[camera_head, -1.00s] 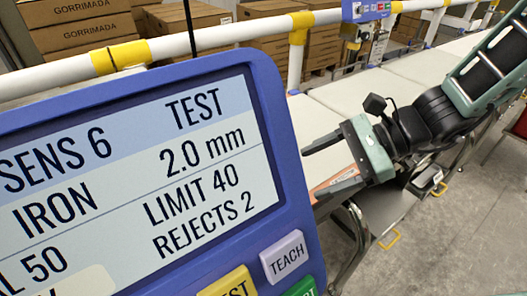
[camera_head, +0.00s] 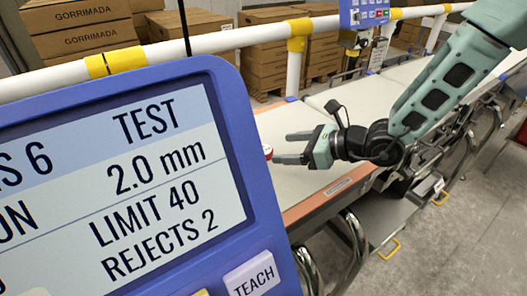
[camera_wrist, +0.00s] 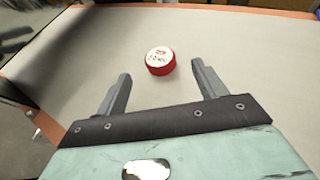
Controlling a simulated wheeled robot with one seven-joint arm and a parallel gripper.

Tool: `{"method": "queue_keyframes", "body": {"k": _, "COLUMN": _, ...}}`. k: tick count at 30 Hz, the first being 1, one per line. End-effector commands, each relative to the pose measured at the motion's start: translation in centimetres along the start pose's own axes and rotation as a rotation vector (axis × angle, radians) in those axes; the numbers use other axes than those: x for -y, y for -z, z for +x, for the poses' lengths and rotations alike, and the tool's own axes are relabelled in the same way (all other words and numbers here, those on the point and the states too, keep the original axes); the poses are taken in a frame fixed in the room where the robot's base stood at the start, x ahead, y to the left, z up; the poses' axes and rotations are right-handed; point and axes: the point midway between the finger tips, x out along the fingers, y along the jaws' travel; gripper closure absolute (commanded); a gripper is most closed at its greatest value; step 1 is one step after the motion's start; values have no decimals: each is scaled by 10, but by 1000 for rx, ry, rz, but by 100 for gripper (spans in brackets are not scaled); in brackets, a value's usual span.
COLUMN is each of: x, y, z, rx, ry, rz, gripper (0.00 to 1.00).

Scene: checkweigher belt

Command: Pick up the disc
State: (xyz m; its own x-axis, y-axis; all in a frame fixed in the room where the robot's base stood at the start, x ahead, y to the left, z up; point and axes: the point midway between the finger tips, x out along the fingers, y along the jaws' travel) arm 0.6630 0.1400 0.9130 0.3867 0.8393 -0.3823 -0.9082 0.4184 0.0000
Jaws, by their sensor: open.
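The disc (camera_wrist: 160,62) is red with a white printed top. It lies flat on the pale belt (camera_wrist: 90,50) in the wrist view, just beyond and between my fingertips. In the head view a small part of the disc (camera_head: 267,152) shows at the edge of the blue display panel, which hides the rest. My gripper (camera_head: 292,148) is open and empty, low over the belt. In the wrist view my gripper (camera_wrist: 161,72) has its two fingers apart on either side of the line to the disc, without touching it.
The blue display panel (camera_head: 225,80) covers the left of the head view. A white rail with yellow clamps (camera_head: 297,30) runs behind the belt. An orange edge (camera_head: 318,203) borders the belt. Stacked cartons (camera_head: 195,40) stand behind the rail. The belt around the disc is clear.

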Motion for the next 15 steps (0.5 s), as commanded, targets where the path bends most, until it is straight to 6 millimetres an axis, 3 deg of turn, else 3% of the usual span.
{"method": "queue_keyframes", "body": {"k": 7, "x": -1, "y": 0, "z": 18, "rx": -1, "ry": -2, "rz": 1, "gripper": 30}}
{"method": "queue_keyframes", "body": {"k": 15, "x": -1, "y": 1, "z": 55, "rx": 0, "ry": -1, "rz": 0, "gripper": 30}}
